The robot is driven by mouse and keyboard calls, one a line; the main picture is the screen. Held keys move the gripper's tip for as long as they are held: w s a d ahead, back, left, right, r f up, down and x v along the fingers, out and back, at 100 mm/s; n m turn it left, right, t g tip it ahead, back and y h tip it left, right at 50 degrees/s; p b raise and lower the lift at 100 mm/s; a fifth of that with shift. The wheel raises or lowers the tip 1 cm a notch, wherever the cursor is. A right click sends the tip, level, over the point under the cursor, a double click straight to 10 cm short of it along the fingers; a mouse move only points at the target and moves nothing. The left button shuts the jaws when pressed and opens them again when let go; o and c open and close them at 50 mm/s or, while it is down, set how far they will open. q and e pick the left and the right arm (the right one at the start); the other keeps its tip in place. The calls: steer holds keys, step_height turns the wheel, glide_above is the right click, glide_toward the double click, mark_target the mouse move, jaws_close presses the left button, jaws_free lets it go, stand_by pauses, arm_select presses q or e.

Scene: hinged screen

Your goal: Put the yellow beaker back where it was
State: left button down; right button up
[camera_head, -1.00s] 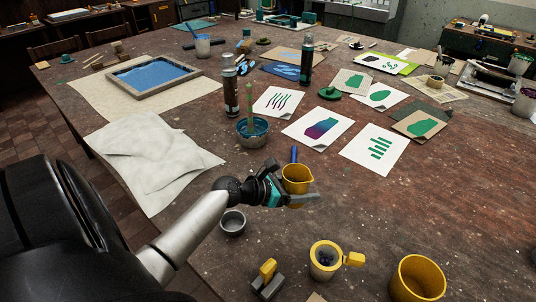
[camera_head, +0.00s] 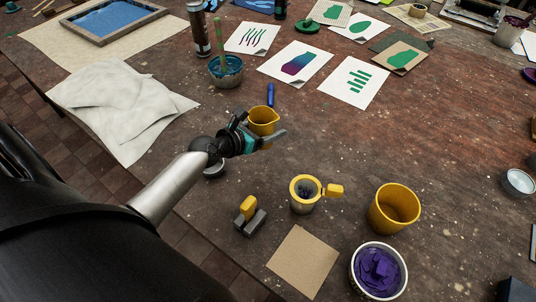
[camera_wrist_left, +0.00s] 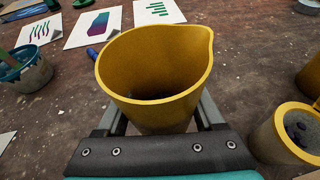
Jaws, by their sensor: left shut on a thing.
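The yellow beaker (camera_head: 263,118) has a pouring lip and stands upright in my left gripper (camera_head: 262,136). The gripper is shut on it, with a finger on each side. In the left wrist view the beaker (camera_wrist_left: 155,75) fills the middle, its mouth open towards the camera and its inside dark. I cannot tell whether its base touches the table. A blue marker (camera_head: 270,94) lies just behind it. My right gripper is not in view.
A yellow-rimmed mug (camera_head: 304,207), a larger yellow cup (camera_head: 394,208), a purple paint tub (camera_head: 379,272), a yellow-and-grey block (camera_head: 249,217) and a brown card (camera_head: 303,262) are nearer. A grey bowl (camera_head: 213,171) is partly hidden by my wrist. The table's right middle is mostly clear.

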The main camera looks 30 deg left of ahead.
arm_select(q)
steer(key=b, duration=0.3)
glide_above(269, 157)
step_height(269, 157, down, 5)
steer(key=shift+f, duration=0.15)
steer(key=shift+f+b, duration=1.65)
steer(key=shift+f, duration=0.45)
steer(key=shift+f, duration=0.2)
jaws_free()
steer(key=shift+r, duration=0.15)
